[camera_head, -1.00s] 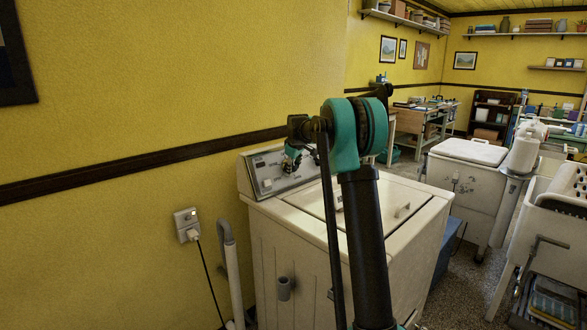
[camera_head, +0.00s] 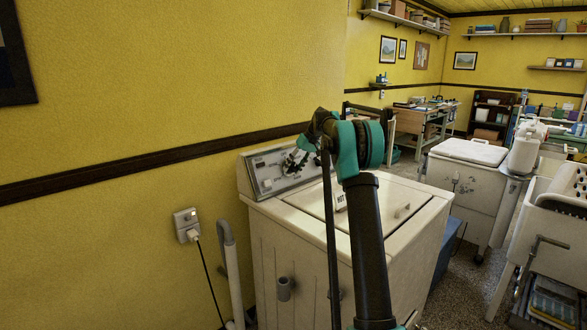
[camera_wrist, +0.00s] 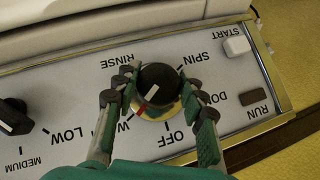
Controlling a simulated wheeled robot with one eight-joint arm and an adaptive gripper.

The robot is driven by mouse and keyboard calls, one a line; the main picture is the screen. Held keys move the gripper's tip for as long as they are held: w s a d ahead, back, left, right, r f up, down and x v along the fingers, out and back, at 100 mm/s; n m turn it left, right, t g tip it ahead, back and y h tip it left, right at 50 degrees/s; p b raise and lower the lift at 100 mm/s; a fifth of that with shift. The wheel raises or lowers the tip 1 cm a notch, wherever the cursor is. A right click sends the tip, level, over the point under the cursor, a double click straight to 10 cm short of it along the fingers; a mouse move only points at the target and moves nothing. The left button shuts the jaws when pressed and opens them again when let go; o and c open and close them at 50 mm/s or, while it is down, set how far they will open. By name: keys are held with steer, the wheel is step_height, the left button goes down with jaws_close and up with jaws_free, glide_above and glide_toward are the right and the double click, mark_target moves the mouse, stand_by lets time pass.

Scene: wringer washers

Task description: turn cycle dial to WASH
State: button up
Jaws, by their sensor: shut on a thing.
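The cycle dial (camera_wrist: 157,84) is a black knob with a white line on top, set on a brass-coloured ring on the washer's control panel (camera_wrist: 70,85). Labels RINSE, SPIN, OFF and a partly covered W-word surround it. The white line and a red mark at the knob's base point to the lower left, toward the W-word. My gripper (camera_wrist: 160,92) is shut on the dial, one finger on each side. In the head view, my gripper (camera_head: 297,162) is at the panel of the white washer (camera_head: 285,240), and the dial is too small to read.
A second black knob (camera_wrist: 14,115) with LOW and MEDIUM labels is left of the dial. A START button (camera_wrist: 236,45) and a RUN lamp (camera_wrist: 253,97) are to the right. The yellow wall with an outlet (camera_head: 186,222) stands behind. Another white tub (camera_head: 468,165) stands to the right.

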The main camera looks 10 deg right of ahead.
steer(key=shift+w+a+m+y, duration=0.1)
steer(key=shift+w+m+y, duration=0.05)
steer(key=shift+m+y, duration=0.3)
stand_by(0.4)
steer(key=o, duration=1.2)
steer(key=shift+a, duration=0.1)
steer(key=shift+c, duration=0.2)
steer(key=v, duration=1.2)
steer(key=shift+w, duration=0.2)
steer(key=shift+f, duration=0.1)
